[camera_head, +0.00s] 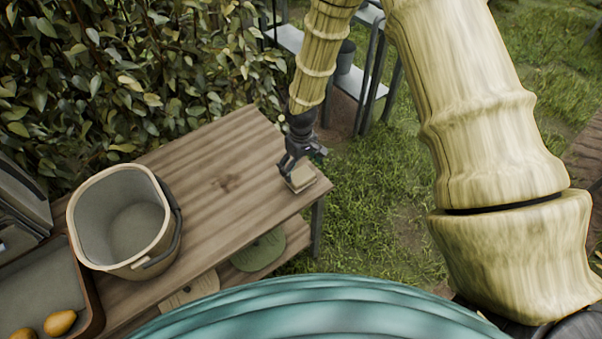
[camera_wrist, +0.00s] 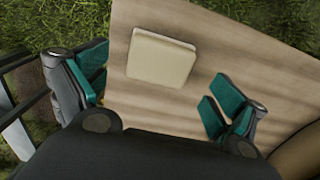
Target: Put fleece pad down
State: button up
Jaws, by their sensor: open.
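The fleece pad (camera_wrist: 160,57) is a small cream, rounded square. In the wrist view it lies on the wooden table (camera_wrist: 200,25), in the space between and just beyond my open fingers. In the head view the pad (camera_head: 300,178) is at the table's right end, close to the edge, with my gripper (camera_head: 297,165) right above it. In the wrist view my gripper (camera_wrist: 155,98) has its teal finger pads spread wide, apart from the pad on both sides. Nothing is between them in their grip.
A cream bucket (camera_head: 122,262) with a dark handle stands on the table (camera_head: 205,170) at left. A tray (camera_head: 88,290) with two yellow pears (camera_head: 60,322) is at the lower left. The middle of the tabletop is clear. A leafy hedge (camera_head: 120,75) borders the back.

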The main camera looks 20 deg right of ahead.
aim_at(301, 175)
jog(key=shift+r, duration=3.5)
jog(key=s+f+m+y, duration=0.1)
jog(key=s+f+m, duration=0.1)
jog(key=s+f, duration=1.5)
jog(key=s+d+f+m+h, duration=0.1)
jog(key=s+d+f+m, duration=0.1)
jog(key=s, duration=1.7)
jog(key=shift+s+d+f+b, duration=0.15)
jog(key=shift+d+f+b, duration=0.2)
jog(key=shift+d+f, duration=0.25)
jog(key=shift+o, duration=0.4)
jog(key=shift+d+r, duration=0.1)
